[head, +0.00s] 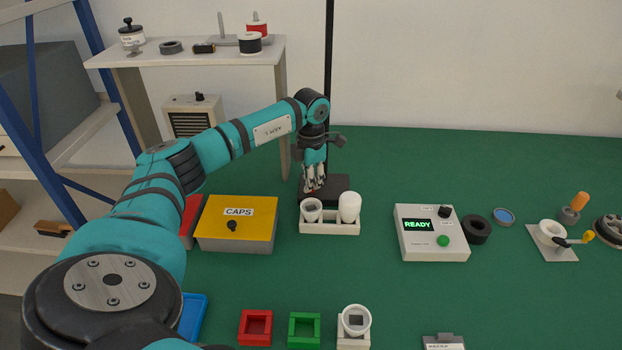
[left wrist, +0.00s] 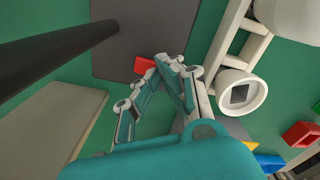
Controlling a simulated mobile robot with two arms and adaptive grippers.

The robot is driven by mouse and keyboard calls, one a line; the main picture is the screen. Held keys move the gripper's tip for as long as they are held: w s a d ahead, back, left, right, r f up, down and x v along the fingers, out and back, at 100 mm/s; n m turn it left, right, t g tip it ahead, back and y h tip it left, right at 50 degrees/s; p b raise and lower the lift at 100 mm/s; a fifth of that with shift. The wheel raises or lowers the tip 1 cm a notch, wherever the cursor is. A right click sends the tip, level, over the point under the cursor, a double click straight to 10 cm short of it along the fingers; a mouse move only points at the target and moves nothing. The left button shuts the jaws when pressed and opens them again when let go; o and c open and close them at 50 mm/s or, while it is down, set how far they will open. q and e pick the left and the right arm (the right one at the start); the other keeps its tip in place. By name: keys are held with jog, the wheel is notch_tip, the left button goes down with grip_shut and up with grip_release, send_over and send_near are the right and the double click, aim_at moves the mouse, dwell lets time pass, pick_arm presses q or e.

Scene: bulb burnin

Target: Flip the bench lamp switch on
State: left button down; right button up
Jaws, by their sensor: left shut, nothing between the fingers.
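The bench lamp shows as a dark pole (head: 329,60) rising from a flat dark base (head: 340,187) on the green bench. In the left wrist view the base (left wrist: 115,62) fills the upper middle and the pole (left wrist: 60,48) crosses at the left. A small red switch (left wrist: 144,65) sits on the base, partly hidden by the fingers. My left gripper (head: 312,186) is shut and empty, pointing down over the base. Its fingertips (left wrist: 165,62) are right beside the switch in the left wrist view; I cannot tell whether they touch. The lamp head is out of view. My right gripper is not in view.
A white rack (head: 330,228) with a cup and a white bulb stands close in front of the base. A yellow CAPS box (head: 237,239) is at its left. A READY tester (head: 431,247) stands to the right. The green bench behind the tester is clear.

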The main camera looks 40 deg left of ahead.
pick_arm(q)
jog(key=shift+f, duration=0.35)
jog(key=shift+r, duration=0.15)
jog(key=shift+r+p, duration=0.5)
jog(key=shift+r, duration=0.05)
notch_tip(320, 180, up, 6)
jog(key=p, duration=0.4)
jog(key=shift+f, duration=0.15)
jog(key=shift+d+f, duration=0.1)
jog(key=shift+f, duration=0.05)
